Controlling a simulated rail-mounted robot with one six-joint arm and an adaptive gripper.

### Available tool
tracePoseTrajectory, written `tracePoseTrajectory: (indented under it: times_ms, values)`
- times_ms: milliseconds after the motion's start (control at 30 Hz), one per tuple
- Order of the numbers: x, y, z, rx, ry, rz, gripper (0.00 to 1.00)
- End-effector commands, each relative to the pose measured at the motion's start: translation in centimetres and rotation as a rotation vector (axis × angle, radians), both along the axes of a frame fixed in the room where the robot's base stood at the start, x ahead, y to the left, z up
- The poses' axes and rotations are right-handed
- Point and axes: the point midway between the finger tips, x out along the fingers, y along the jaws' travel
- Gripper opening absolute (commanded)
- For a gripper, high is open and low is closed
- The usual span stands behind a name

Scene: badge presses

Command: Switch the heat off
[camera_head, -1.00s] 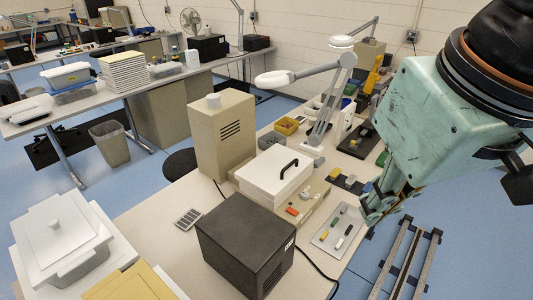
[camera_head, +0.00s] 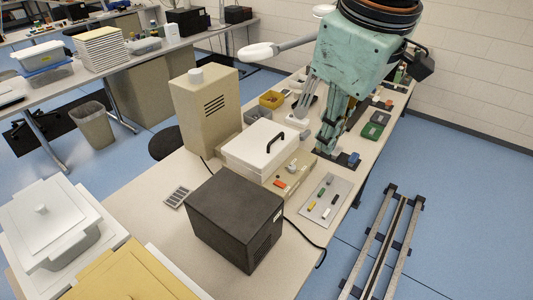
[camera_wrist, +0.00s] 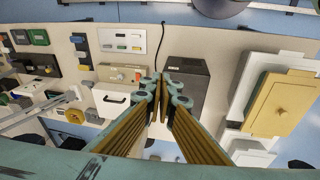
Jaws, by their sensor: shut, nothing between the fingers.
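A white machine (camera_head: 258,150) with a black handle on its lid stands mid-table. Its low beige front panel (camera_head: 297,181) carries a small red-orange switch (camera_head: 280,183) and a grey knob; I cannot read any marking. The panel also shows in the wrist view (camera_wrist: 117,73), up and left of my fingers. My gripper (camera_head: 326,148) points down beside the far right end of the panel, apart from the red switch. In the wrist view my gripper (camera_wrist: 163,78) has its fingertips close together with nothing between them.
A black box (camera_head: 235,220) stands in front of the white machine, with a cable running right. A grey plate (camera_head: 325,200) with several coloured pieces lies near the table edge. A tall beige box (camera_head: 205,110) stands behind.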

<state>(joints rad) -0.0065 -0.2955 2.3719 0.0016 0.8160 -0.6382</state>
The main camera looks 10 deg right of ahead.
Motion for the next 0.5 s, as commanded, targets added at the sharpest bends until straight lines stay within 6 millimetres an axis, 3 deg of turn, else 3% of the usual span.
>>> tracePoseTrajectory:
  times_ms: [500]
  values:
    - [5.9,0.2,-2.1,-0.064,0.044,0.283,0.00]
